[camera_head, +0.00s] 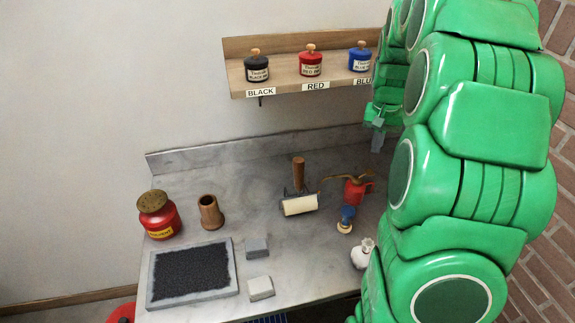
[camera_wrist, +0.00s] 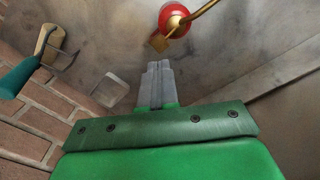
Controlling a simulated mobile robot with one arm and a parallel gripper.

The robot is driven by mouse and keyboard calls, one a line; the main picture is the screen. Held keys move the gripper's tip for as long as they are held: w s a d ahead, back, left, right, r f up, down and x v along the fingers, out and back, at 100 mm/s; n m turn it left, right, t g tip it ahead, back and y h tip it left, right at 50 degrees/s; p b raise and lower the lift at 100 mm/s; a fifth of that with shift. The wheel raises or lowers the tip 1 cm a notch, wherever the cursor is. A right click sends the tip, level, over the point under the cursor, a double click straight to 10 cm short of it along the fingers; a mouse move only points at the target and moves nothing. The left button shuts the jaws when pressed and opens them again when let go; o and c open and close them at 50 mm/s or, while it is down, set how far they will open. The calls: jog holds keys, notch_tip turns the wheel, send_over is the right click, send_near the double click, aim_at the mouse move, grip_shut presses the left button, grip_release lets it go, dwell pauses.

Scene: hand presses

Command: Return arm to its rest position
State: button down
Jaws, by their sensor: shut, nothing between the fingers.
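My green arm fills the right side of the head view, curving up from the lower right, over and down. My gripper (camera_head: 378,138) hangs past the arm at the right end of the shelf, above the counter, and is partly hidden by the arm's shadowed links. In the wrist view the grey fingers of my gripper (camera_wrist: 155,72) are together with nothing between them. A red can with a brass spout (camera_wrist: 172,18) is beyond the fingertips in that view, apart from them. The red can also shows on the counter in the head view (camera_head: 357,191).
A wall shelf (camera_head: 235,82) holds black (camera_head: 257,68), red (camera_head: 310,64) and blue (camera_head: 360,60) jars. The grey counter (camera_head: 180,183) bears a roller (camera_head: 300,205), solvent jar (camera_head: 158,215), brown cup (camera_head: 210,214), black pad (camera_head: 192,273) and blocks. A brick wall (camera_head: 552,255) is right.

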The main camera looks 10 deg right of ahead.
jog(key=shift+a, duration=0.1)
jog(key=s+a+r+n, duration=0.2)
jog(key=s+a, duration=0.5)
jog(key=a, duration=0.1)
jog(key=s+a+r+n, duration=0.1)
jog(key=s+a+r, duration=0.2)
jog(key=s+a, duration=0.45)
jog(key=s+a+f+n+g, duration=0.1)
jog(key=s+a, duration=0.3)
jog(key=s, duration=0.5)
jog(key=s+a+f+n, duration=0.1)
jog(key=s+a, duration=0.4)
jog(key=s, duration=0.5)
jog(key=shift+n+g, duration=0.4)
jog(key=shift+n, duration=0.1)
